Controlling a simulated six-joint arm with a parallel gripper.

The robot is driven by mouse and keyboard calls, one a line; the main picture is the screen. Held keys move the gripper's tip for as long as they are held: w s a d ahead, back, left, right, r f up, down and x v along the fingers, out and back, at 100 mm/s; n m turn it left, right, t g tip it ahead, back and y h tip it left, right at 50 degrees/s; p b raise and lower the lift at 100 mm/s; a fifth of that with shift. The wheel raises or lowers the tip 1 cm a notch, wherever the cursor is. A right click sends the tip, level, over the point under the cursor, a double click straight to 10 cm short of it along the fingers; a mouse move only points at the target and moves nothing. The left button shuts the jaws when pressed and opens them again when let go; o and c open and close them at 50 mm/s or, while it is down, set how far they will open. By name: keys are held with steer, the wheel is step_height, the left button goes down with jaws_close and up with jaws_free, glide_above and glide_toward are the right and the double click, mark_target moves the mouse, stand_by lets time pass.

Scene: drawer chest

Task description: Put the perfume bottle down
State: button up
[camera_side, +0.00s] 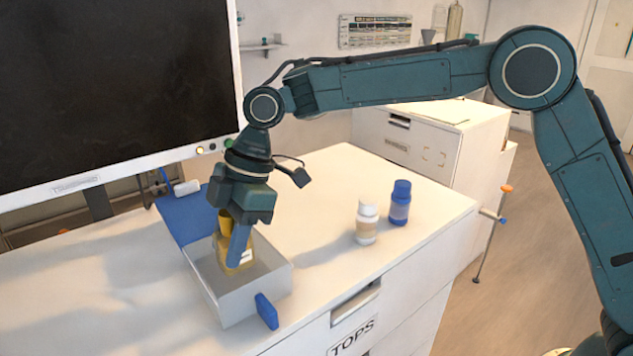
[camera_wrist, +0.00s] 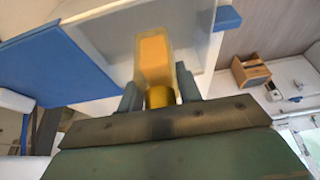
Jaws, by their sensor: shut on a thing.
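The perfume bottle (camera_side: 243,257) is amber-yellow with a pale label and a darker gold cap. My gripper (camera_side: 236,232) points down and is shut on it near the cap. The bottle is inside the white open box (camera_side: 246,306), low between its walls; I cannot tell whether its base touches the floor of the box. In the wrist view the bottle (camera_wrist: 154,58) sticks out beyond my gripper (camera_wrist: 159,96), with the cap between the two fingers. The box (camera_wrist: 100,35) shows around it.
A blue panel (camera_side: 190,213) adjoins the back of the box and a blue tab (camera_side: 266,311) its front. A white bottle (camera_side: 366,222) and a blue bottle (camera_side: 400,203) stand to the right on the white chest top (camera_side: 333,180). A monitor (camera_side: 110,90) stands behind, left.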

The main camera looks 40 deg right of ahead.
steer(key=shift+f, duration=1.95)
steer(key=o, duration=1.2)
steer(key=shift+f, duration=0.15)
steer(key=shift+c, duration=0.2)
steer(key=v, duration=1.2)
steer(key=shift+d+r, duration=0.15)
steer(key=shift+r, duration=0.1)
